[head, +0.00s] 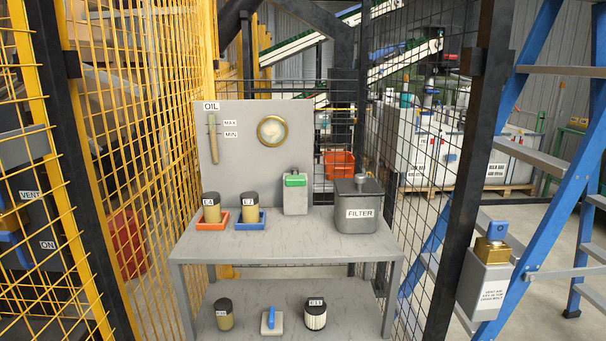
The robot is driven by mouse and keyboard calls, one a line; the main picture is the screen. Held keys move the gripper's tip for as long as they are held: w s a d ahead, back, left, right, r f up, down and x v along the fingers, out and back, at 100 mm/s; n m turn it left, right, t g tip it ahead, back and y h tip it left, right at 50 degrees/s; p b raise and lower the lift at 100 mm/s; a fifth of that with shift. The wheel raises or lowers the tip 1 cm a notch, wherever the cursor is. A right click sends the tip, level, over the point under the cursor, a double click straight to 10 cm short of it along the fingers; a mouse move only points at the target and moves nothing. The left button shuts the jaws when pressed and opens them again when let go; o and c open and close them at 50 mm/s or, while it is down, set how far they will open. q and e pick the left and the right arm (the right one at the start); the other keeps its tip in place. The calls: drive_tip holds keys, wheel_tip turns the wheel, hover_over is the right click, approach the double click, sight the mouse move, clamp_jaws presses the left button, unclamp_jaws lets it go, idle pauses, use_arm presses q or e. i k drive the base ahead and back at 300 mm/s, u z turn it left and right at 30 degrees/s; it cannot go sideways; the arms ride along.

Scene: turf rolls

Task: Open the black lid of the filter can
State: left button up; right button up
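The filter can (355,222) is a grey square can with a white FILTER label, standing at the right end of the grey table's top. Its black lid (348,187) lies over the top of the can and looks closed. A small grey knob (361,179) stands up on the lid. The inside of the can is hidden. Neither of my grippers shows in the head view.
Left of the can stand a grey container with a green top (295,181) and two jars in a red tray (198,226) and a blue tray (264,222). An upright panel (240,170) backs the table (290,245). Mesh fences flank both sides. The table's front middle is clear.

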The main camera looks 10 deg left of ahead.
sight(360, 186)
drive_tip(key=u, duration=0.2)
drive_tip(key=i, duration=1.25)
